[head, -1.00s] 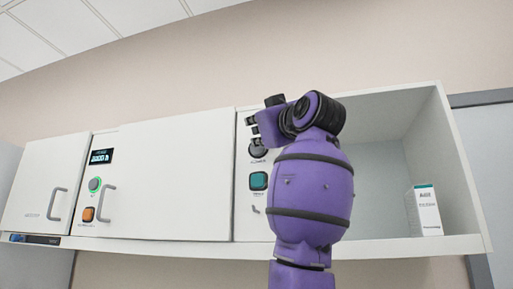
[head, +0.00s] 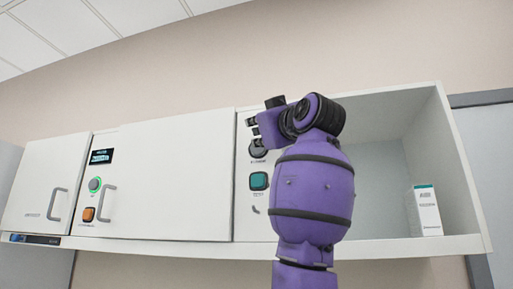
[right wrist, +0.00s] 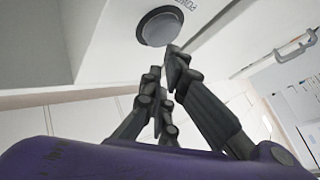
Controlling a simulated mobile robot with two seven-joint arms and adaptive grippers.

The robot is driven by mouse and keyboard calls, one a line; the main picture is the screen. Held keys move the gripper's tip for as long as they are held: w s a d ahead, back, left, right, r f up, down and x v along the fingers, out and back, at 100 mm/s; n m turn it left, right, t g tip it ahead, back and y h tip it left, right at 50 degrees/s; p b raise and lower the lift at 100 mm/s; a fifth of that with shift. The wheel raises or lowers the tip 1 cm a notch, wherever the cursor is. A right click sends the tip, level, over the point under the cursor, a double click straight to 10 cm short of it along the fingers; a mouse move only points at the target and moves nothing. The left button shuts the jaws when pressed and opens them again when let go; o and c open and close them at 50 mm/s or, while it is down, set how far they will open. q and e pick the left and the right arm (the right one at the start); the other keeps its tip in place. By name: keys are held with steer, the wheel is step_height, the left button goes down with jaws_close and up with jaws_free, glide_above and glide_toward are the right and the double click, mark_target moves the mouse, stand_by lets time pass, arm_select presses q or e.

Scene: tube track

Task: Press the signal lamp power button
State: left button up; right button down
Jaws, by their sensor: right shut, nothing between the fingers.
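A round grey button in a dark ring (right wrist: 160,27) shows at the top of the right wrist view, with a partly legible label that seems to read POWER beside it. It also shows in the head view (head: 258,149), on the white panel just below my fingers. My right gripper (head: 251,126) is shut and empty in front of the panel. In the right wrist view its fingertips (right wrist: 165,61) are just below the button. I cannot tell whether they touch it. My left gripper is not in view.
Further left are a green-ringed knob (head: 95,184), an orange button (head: 88,214), a small display (head: 101,156) and cabinet handles. An open shelf at right holds a white box (head: 427,210).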

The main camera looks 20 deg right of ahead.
steer(key=shift+w+d, duration=0.45)
steer(key=shift+w, duration=0.15)
stand_by(0.8)
steer(key=shift+s+a, duration=0.55)
steer(key=shift+s, duration=0.25)
steer(key=s+a, duration=0.3)
steer(key=s, duration=0.2)
steer(key=shift+a, duration=0.2)
steer(key=shift+w+f, duration=0.1)
